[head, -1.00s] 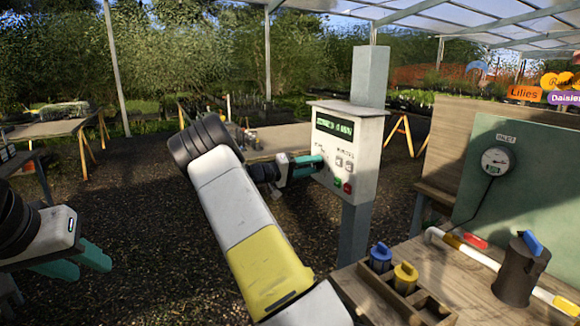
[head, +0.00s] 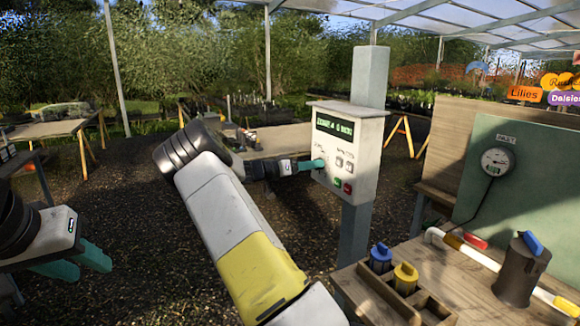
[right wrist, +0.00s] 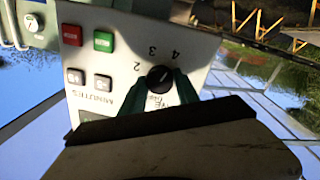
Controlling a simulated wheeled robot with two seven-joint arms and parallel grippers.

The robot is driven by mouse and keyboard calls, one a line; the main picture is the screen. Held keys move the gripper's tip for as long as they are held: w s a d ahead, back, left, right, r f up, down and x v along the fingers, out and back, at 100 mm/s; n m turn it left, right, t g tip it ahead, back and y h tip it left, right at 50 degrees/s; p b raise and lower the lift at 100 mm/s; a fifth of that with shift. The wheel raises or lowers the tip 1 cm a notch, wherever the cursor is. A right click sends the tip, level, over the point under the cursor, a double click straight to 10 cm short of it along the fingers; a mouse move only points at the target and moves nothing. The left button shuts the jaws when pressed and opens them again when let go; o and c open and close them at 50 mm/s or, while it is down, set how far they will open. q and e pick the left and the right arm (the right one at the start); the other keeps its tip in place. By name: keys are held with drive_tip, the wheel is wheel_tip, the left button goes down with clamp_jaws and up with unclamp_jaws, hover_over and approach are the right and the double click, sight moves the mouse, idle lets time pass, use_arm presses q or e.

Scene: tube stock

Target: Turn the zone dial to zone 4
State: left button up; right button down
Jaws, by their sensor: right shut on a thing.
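The white control box (head: 346,150) stands on a grey post and has a green-lit display (head: 334,127). The display seems to show zone 4 and 0 minutes, though its text is small. In the right wrist view the black zone dial (right wrist: 160,78) sits between the teal fingertips, with the printed 2, 3 and 4 around it, upside down. Its light mark points up and right, towards the 4. My right gripper (head: 315,164) is shut on the dial, which it mostly hides in the head view. My left gripper (head: 82,262) is open and empty at the lower left.
Red (right wrist: 72,35) and green (right wrist: 103,41) buttons and small grey buttons are close to the dial. A wooden bench (head: 455,270) at the lower right bears a divided tray, blue and yellow fittings and a pipe. A gauge (head: 497,161) hangs on the green board.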

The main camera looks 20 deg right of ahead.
drive_tip(key=shift+f, duration=0.1)
idle(0.3)
drive_tip(key=c, duration=0.9)
unclamp_jaws()
drive_tip(key=a, duration=0.8)
drive_tip(key=shift+d, duration=0.1)
